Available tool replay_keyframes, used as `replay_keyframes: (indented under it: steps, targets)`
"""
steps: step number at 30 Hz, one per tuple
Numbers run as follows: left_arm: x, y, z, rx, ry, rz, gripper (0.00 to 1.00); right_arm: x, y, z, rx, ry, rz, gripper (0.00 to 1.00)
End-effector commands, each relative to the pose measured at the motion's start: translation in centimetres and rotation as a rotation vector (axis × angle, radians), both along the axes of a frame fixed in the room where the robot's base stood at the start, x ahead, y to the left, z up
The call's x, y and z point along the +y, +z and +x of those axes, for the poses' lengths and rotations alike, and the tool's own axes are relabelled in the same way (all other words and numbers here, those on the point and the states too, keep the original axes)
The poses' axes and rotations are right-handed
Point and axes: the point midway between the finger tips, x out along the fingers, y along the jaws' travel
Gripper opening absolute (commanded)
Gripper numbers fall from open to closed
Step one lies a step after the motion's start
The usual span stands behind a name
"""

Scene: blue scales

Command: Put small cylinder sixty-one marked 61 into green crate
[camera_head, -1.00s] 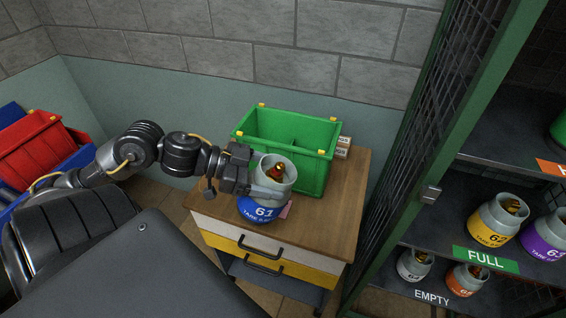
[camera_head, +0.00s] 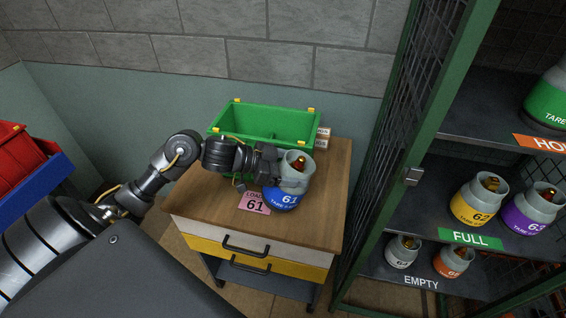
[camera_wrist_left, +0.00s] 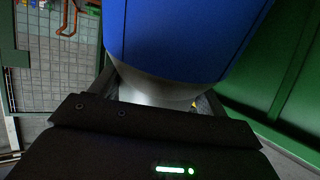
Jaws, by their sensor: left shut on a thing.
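Cylinder 61 (camera_head: 281,199), blue below with a grey collar and a brass valve, stands upright at the right of the wooden cabinet top. My left gripper (camera_head: 284,177) is shut on its grey collar. I cannot tell whether its base touches the wood. The green crate (camera_head: 265,117) with yellow corner tabs stands behind the gripper on the same top. In the left wrist view the cylinder's blue body (camera_wrist_left: 185,35) fills the upper middle, and a green wall (camera_wrist_left: 285,75), likely the crate, is at right. My right gripper is out of view.
A pink card marked 61 (camera_head: 254,203) lies left of the cylinder. Small boxes (camera_head: 321,138) stand right of the crate. A green mesh cage door (camera_head: 405,150) and shelves (camera_head: 450,220) with several cylinders are at right. Red and blue bins (camera_head: 40,185) are at left.

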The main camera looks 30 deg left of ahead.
Motion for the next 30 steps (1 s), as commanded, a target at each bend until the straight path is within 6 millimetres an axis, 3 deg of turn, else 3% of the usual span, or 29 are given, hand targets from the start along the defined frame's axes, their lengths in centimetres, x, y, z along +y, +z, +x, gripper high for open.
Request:
replay_keyframes:
  steps: [10,19,30]
  targets:
    - [-0.2,-0.7,0.9,-0.007,0.001,-0.005,0.04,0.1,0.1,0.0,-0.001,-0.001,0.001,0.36]
    - [-0.3,-3.8,1.1,-0.005,0.002,-0.004,0.04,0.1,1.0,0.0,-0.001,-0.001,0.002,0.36]
    - [-0.3,-4.2,1.2,-0.007,0.001,-0.002,0.04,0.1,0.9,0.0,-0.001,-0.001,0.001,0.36]
